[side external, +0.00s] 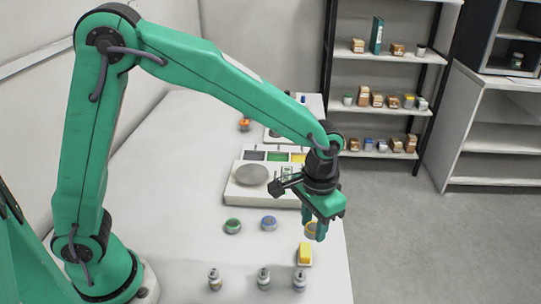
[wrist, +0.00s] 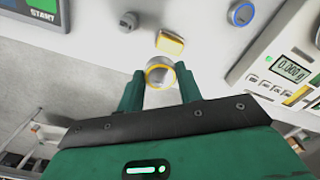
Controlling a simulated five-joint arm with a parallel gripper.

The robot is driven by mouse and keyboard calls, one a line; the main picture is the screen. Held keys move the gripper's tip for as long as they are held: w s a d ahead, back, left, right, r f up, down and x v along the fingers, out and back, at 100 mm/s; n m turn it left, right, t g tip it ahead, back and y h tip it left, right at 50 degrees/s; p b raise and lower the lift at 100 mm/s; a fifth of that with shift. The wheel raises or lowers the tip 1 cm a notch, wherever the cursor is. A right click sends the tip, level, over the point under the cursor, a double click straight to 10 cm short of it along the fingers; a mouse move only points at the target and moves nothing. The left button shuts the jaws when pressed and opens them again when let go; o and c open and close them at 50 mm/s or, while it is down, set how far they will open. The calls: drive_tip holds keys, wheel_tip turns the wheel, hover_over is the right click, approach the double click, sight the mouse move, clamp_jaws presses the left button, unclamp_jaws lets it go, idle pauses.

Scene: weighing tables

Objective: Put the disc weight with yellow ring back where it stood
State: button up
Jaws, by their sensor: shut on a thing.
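The disc weight with yellow ring (side external: 311,230) is held between the fingers of my gripper (side external: 317,227), near the right edge of the white table. In the wrist view the weight (wrist: 159,75) shows its yellow rim between the two green fingertips (wrist: 160,84), which are shut on it. It appears raised above the table, close to a yellow block (side external: 305,252). The block also shows just beyond the weight in the wrist view (wrist: 170,43). The fingers hide part of the weight in the side view.
A disc weight with green top (side external: 232,226) and a blue one (side external: 269,222) stand left of my gripper. Several small bottle-like items, one here (side external: 263,279), line the front. A scale with a round pan (side external: 252,175) stands behind. The table's right edge is close.

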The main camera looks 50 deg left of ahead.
drive_tip(key=w+a+f, duration=0.4)
drive_tip(key=w+a, duration=0.1)
drive_tip(key=w+a+f, duration=0.2)
drive_tip(key=a, duration=0.1)
drive_tip(key=shift+w+f, duration=0.3)
drive_tip(key=shift+w, duration=0.1)
drive_tip(key=shift+d, duration=0.1)
drive_tip(key=shift+f, duration=0.1)
drive_tip(key=shift+f, duration=1.9)
drive_tip(key=shift+f, duration=0.15)
drive_tip(key=o, duration=1.2)
